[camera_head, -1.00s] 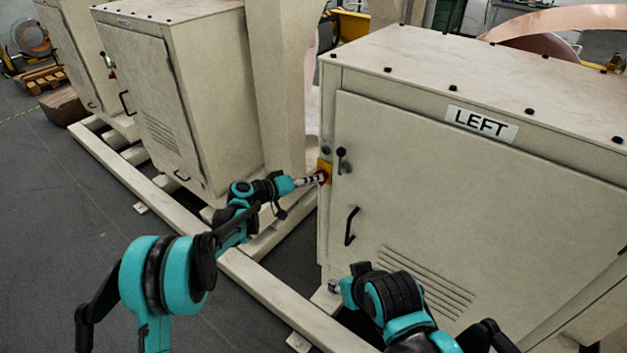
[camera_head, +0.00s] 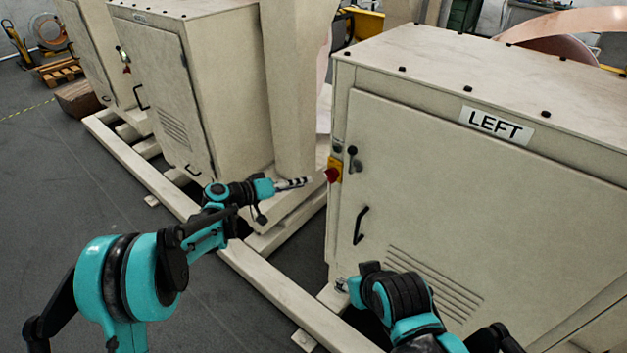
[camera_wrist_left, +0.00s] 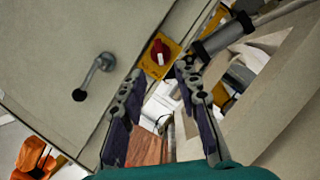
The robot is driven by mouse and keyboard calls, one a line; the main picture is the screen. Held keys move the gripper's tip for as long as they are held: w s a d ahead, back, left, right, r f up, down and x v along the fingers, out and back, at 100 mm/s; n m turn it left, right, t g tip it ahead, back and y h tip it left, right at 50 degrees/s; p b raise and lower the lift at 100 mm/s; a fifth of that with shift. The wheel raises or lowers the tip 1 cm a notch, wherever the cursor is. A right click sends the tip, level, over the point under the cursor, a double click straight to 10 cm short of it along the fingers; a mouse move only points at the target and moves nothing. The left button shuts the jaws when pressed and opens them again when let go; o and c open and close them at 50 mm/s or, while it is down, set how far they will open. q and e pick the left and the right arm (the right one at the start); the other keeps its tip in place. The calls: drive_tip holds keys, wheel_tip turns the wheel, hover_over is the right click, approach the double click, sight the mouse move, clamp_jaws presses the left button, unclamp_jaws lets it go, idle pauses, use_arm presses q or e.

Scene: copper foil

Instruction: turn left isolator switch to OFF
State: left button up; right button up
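The isolator switch is a red knob (camera_head: 331,175) on a yellow plate (camera_head: 337,163), on the left edge of the front of the cabinet labelled LEFT (camera_head: 497,124). In the left wrist view the red knob (camera_wrist_left: 157,52) shows beyond the fingertips, with its yellow plate (camera_wrist_left: 153,68) around it. My left gripper (camera_head: 308,181) is to the left of the knob, apart from it. Its two fingers (camera_wrist_left: 158,80) are spread and nothing is between them. The knob's lettering is too small to read. My right gripper (camera_head: 342,285) is low in front of the cabinet, mostly hidden by its own arm.
A black-knobbed lever (camera_head: 352,157) stands just right of the switch, and a black door handle (camera_head: 361,225) is below. Another cabinet (camera_head: 225,95) and a beige post (camera_head: 292,90) stand to the left. A beige floor rail (camera_head: 262,290) runs beneath.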

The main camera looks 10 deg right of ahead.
use_arm(q)
drive_tip(key=v, duration=0.2)
drive_tip(key=shift+s+a+r, duration=0.1)
drive_tip(key=shift+a, duration=0.2)
drive_tip(key=s+a+r+n+y, duration=0.1)
drive_tip(key=s+a+r+y, duration=0.1)
drive_tip(key=s+a+y, duration=0.35)
drive_tip(key=s+a+r+n+y, duration=0.1)
drive_tip(key=s+a+r+y, duration=0.1)
drive_tip(key=s+a, duration=0.6)
drive_tip(key=s+a+f+n+t+y, duration=0.1)
drive_tip(key=s+a+f+y, duration=0.1)
drive_tip(key=s+a, duration=0.4)
drive_tip(key=s+a+f+n+y, duration=0.1)
drive_tip(key=s+a+f+y, duration=0.2)
drive_tip(key=s+a, duration=0.4)
drive_tip(key=s+y, duration=0.1)
drive_tip(key=s, duration=0.5)
drive_tip(key=shift+a+t, duration=0.2)
drive_tip(key=shift+t, duration=0.2)
drive_tip(key=shift+y, duration=0.25)
